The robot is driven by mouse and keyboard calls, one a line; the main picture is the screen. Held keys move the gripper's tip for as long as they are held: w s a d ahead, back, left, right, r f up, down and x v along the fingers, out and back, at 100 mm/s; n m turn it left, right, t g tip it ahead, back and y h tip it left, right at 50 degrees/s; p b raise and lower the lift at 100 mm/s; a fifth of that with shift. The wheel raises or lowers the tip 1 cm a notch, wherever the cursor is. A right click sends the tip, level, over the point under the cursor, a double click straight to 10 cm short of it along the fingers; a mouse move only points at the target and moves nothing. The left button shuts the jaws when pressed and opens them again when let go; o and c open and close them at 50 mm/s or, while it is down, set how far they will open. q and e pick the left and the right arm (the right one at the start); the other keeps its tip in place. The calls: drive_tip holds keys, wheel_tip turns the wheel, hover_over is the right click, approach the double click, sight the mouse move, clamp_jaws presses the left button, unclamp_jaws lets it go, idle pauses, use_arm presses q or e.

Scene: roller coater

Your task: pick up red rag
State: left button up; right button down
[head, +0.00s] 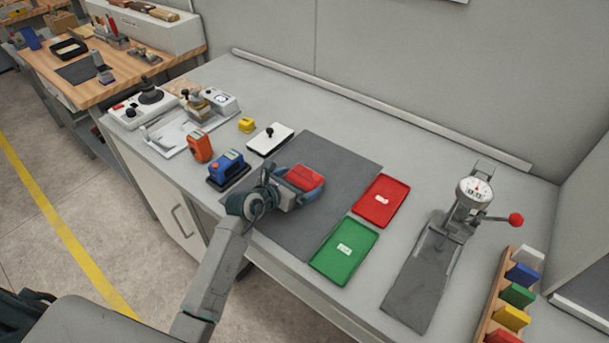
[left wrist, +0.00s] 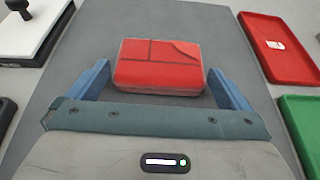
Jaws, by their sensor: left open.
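The red rag (head: 306,177) is a folded red block with seam lines on top. It lies on the dark grey mat (head: 340,160) on the bench. In the left wrist view the rag (left wrist: 158,66) sits between and just ahead of the two blue fingers. My left gripper (head: 293,186) is open around the near side of the rag. In the left wrist view the gripper (left wrist: 165,85) shows a gap on both sides of the rag. My right gripper is not in view.
A red tray (head: 381,201) and a green tray (head: 343,250) lie to the right of the mat. A blue device (head: 229,168), an orange device (head: 199,146) and a white plate (head: 271,139) stand to the left. A dial gauge stand (head: 436,257) is farther right.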

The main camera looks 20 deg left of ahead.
use_arm(q)
drive_tip(key=shift+x, duration=1)
drive_tip(key=c, duration=0.8)
drive_tip(key=shift+r, duration=0.1)
